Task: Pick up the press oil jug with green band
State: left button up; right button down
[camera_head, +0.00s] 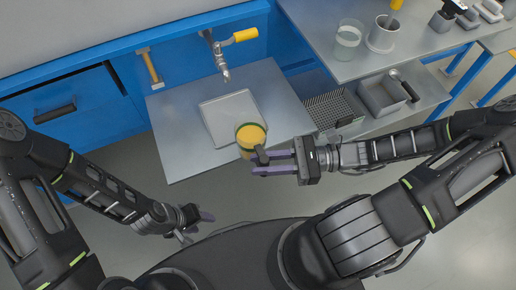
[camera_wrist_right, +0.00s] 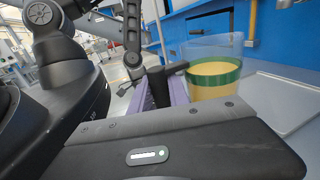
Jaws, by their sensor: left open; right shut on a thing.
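The press oil jug with the green band (camera_head: 249,138) is a clear jug holding yellow oil, above the front right part of the grey shelf under the tap. It also shows in the right wrist view (camera_wrist_right: 214,76), upright, with the green band around it at the oil level. My right gripper (camera_head: 272,162) reaches in from the right and is shut on the jug's dark handle. I cannot tell whether the jug touches the shelf. My left gripper (camera_head: 196,222) is open and empty, low at the left, away from the jug.
A square tray (camera_head: 217,127) lies on the grey shelf (camera_head: 172,135) beneath a tap with a yellow handle (camera_head: 245,35). At the right, a bench (camera_head: 320,30) bears a clear beaker (camera_head: 347,40) and a grey pot (camera_head: 382,36). A wire basket (camera_head: 334,112) and a metal bin (camera_head: 385,96) stand below.

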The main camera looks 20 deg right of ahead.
pick_arm(q)
jog(key=shift+r, duration=0.2)
pick_arm(e)
jog(key=shift+s, duration=1.3)
jog(key=shift+d, duration=0.1)
